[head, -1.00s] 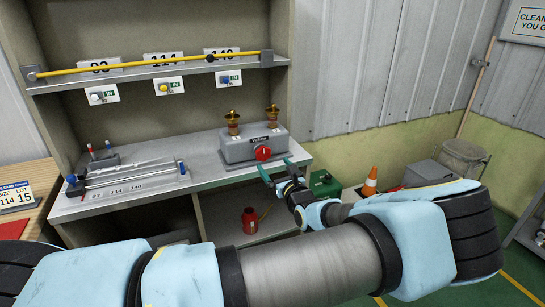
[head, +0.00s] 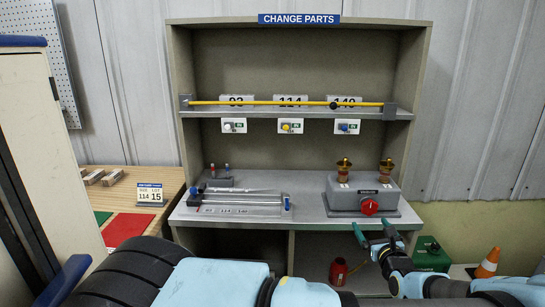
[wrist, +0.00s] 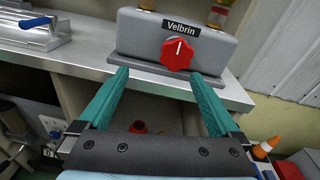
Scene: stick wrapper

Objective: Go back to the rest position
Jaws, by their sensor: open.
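My gripper (head: 376,236) is in front of the bench's front edge, at the right of the head view. In the wrist view its two green fingers (wrist: 160,95) are spread apart with nothing between them. Beyond them stands a grey box labelled Velbrin (wrist: 190,40) with a red knob (wrist: 178,54). The knob's white mark points up. The box (head: 350,198) sits on the bench's right half with two brass cups (head: 386,172) on top. The fingers are apart from the box and the knob.
A yellow rod (head: 260,103) lies along the shelf above three small switch panels (head: 291,126). A clear-topped fixture (head: 240,204) stands on the bench's left. A red bottle (head: 338,272), a green box (head: 430,254) and an orange cone (head: 487,263) are low at the right. A card sign (head: 149,193) stands on the left table.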

